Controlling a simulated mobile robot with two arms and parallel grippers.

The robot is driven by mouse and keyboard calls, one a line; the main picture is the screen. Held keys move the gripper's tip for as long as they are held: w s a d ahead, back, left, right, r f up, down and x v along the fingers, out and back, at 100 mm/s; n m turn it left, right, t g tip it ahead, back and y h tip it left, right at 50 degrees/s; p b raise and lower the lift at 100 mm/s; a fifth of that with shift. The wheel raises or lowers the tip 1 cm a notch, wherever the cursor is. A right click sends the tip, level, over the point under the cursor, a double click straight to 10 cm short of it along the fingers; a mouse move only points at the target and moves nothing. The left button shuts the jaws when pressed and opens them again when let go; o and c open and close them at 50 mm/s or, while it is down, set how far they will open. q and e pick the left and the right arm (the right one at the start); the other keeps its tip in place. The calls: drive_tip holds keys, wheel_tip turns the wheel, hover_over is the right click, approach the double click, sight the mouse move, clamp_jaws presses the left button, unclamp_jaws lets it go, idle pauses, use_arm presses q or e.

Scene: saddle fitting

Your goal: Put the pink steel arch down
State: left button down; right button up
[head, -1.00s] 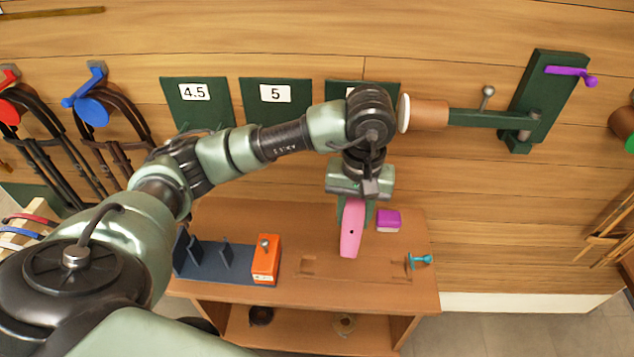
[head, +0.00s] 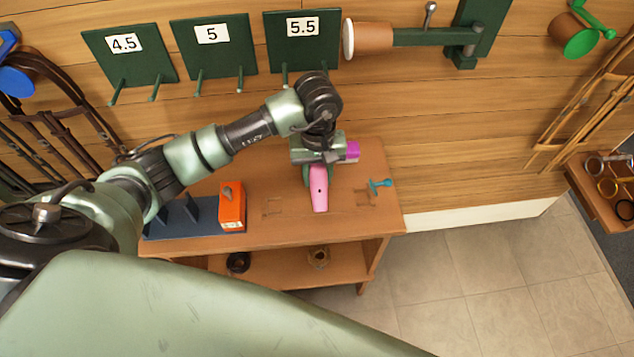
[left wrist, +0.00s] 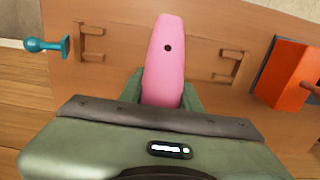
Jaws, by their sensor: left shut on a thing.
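The pink steel arch (head: 319,190) is in my left gripper (head: 317,170), over the wooden bench (head: 345,222). In the left wrist view the pink arch (left wrist: 165,62) points away from me, with a dark hole near its far part. The fingers (left wrist: 163,95) of my left gripper are shut on it from both sides. I cannot tell whether the arch touches the bench top. Two shallow recesses in the bench top show on either side of the arch in the left wrist view (left wrist: 93,43). My right gripper is not in view.
An orange block (head: 232,206) stands by a dark blue slotted rack (head: 185,217) on the left. A purple block (head: 352,151) is behind the gripper. A teal knobbed piece (head: 380,184) is at the right edge. Green numbered plates (head: 213,60) with pegs hang on the wall behind.

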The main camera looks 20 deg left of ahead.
use_arm(q)
drive_tip(key=shift+f+p, duration=0.3)
drive_tip(key=shift+f, duration=1.8)
drive_tip(key=shift+f, duration=0.15)
drive_tip(key=c, duration=1)
unclamp_jaws()
